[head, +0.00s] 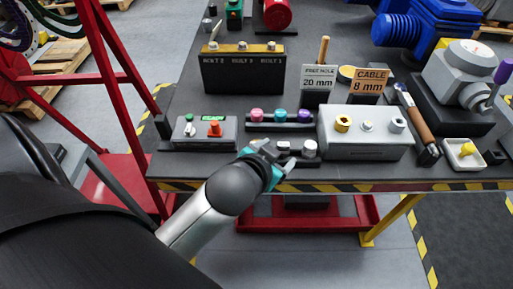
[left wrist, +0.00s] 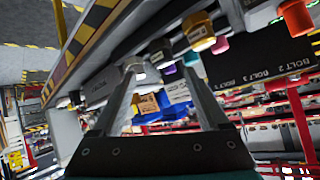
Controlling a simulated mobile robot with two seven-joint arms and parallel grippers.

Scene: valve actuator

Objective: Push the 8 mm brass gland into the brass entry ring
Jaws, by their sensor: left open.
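The brass entry ring (head: 343,123) is the left one of several rings on a pale grey box in the head view. My left gripper (head: 262,150) is at the front low rack, left of that box. It is open. A brass gland (left wrist: 200,32) with a hexagonal body shows upper right in the left wrist view, beside the fingers rather than between them. In the head view my gripper hides that end of the rack. The other glands there are a dark grey one and a pale one (head: 309,148). My right gripper is not in view.
A rear rack holds pink, teal and purple-capped pieces (head: 279,115). Left is a control box (head: 205,132) with an orange switch. Signs (head: 318,84), a wooden-handled tool (head: 417,120) and a white tray (head: 465,163) with a yellow piece stand around the box. The table's striped front edge is close.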

